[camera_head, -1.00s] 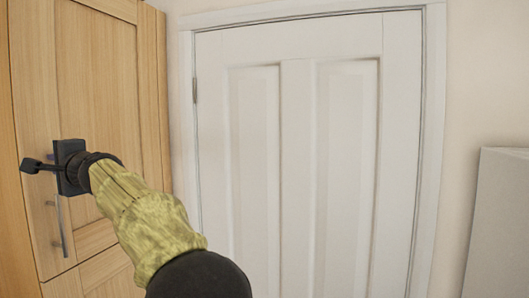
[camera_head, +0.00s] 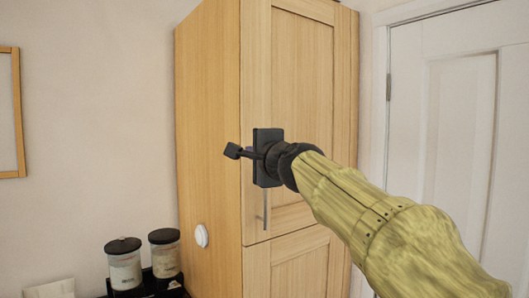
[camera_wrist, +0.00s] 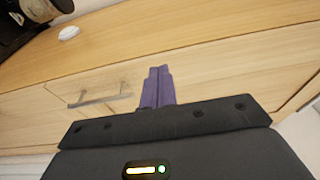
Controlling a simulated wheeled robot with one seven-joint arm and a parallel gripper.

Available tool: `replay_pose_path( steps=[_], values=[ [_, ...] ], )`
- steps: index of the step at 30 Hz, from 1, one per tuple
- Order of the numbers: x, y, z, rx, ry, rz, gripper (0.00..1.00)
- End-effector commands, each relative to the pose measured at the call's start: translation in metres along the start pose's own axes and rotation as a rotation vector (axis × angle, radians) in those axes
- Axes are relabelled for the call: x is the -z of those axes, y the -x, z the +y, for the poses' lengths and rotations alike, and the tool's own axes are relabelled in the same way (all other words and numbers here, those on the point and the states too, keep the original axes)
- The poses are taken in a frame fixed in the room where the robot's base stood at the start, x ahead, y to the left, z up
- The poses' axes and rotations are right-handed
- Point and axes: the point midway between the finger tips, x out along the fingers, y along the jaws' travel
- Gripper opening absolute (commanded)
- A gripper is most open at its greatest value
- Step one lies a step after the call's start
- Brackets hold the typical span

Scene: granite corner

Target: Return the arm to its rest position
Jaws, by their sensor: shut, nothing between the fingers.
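My gripper (camera_head: 240,151) is at the end of my raised arm, in front of the tall wooden cabinet (camera_head: 289,95) in the head view. In the wrist view my gripper's purple fingers (camera_wrist: 157,86) are together, with nothing between them. The cabinet's wooden front also fills much of the wrist view (camera_wrist: 215,72). I cannot tell how far the fingers are from it.
The cabinet's metal handle (camera_head: 265,209) is just below my gripper in the head view. Two canisters with black lids (camera_head: 124,264) (camera_head: 165,255) stand left of the cabinet. A white door (camera_head: 446,110) is at the right. A round white object (camera_head: 201,235) is on the cabinet's side.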

Motion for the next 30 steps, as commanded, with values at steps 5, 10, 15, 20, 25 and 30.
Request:
replay_pose_path(
  steps=[5, 10, 15, 20, 25, 30],
  values=[
    [-0.011, 0.006, 0.0, -0.001, 0.0, 0.001, 0.0],
    [-0.012, 0.006, 0.0, 0.0, 0.001, 0.0, 0.0],
    [-0.012, 0.006, 0.003, -0.006, 0.006, 0.0, 0.0],
    [-0.009, 0.003, 0.036, -0.077, 0.074, 0.002, 0.0],
    [0.001, 0.006, 0.112, -0.244, 0.239, -0.008, 0.0],
    [0.019, 0.025, 0.195, -0.433, 0.418, -0.04, 0.0]
  ],
)
